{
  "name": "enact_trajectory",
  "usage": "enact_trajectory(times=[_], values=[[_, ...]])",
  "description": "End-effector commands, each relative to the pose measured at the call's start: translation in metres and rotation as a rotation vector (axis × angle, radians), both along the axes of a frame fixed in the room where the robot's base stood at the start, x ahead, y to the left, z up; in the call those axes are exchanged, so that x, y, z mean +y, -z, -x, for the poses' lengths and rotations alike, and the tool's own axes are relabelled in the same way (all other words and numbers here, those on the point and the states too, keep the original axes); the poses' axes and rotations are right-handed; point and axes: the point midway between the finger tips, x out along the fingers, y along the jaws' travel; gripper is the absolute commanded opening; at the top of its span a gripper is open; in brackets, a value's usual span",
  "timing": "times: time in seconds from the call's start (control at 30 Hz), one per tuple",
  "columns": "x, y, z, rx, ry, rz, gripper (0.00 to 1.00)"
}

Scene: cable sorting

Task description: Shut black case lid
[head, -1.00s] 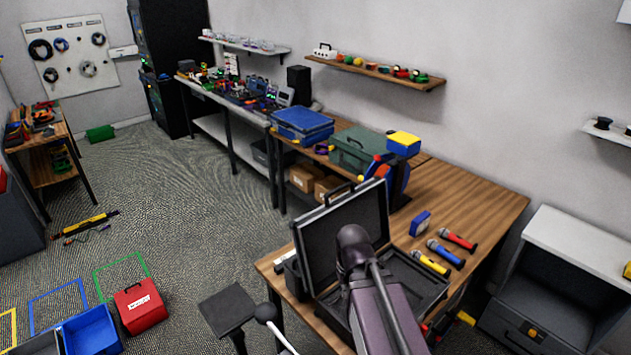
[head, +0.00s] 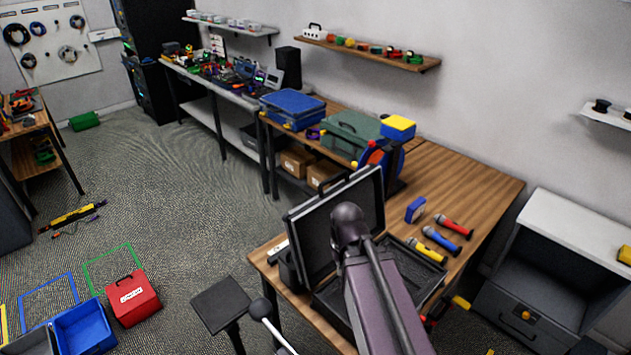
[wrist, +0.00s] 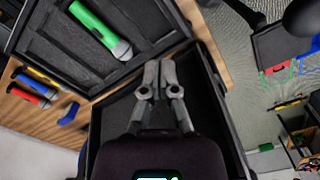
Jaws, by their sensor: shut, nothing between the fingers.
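The black case stands open on the wooden table. Its lid (head: 308,238) is raised, close to upright, and its base (head: 408,268) lies flat, partly hidden behind my arm. In the wrist view the base (wrist: 70,62) is at the upper left with a green microphone (wrist: 100,28) in it, and the lid (wrist: 222,110) surrounds my gripper. My gripper (wrist: 158,66) is shut and empty, over the lid's inner side near the hinge edge in that view. Whether it touches the lid I cannot tell. In the head view my arm hides the fingers.
Red (head: 454,227), blue (head: 443,246) and yellow (head: 427,251) microphones lie right of the case, with a blue block (head: 415,209) nearby. A green case (head: 348,137) and a reel stand behind. A grey cabinet (head: 545,270) stands at the right. A dark stool (head: 220,303) stands left of the table.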

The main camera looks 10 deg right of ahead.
Motion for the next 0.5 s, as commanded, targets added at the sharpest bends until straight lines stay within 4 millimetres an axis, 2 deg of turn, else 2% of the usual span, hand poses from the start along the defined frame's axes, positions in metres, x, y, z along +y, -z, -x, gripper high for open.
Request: enact_trajectory(times=[0.27, 0.5], values=[[-0.002, -0.024, -0.033, -0.013, -0.07, -0.022, 0.0], [0.004, -0.061, -0.086, -0.038, -0.211, -0.06, 0.0]])
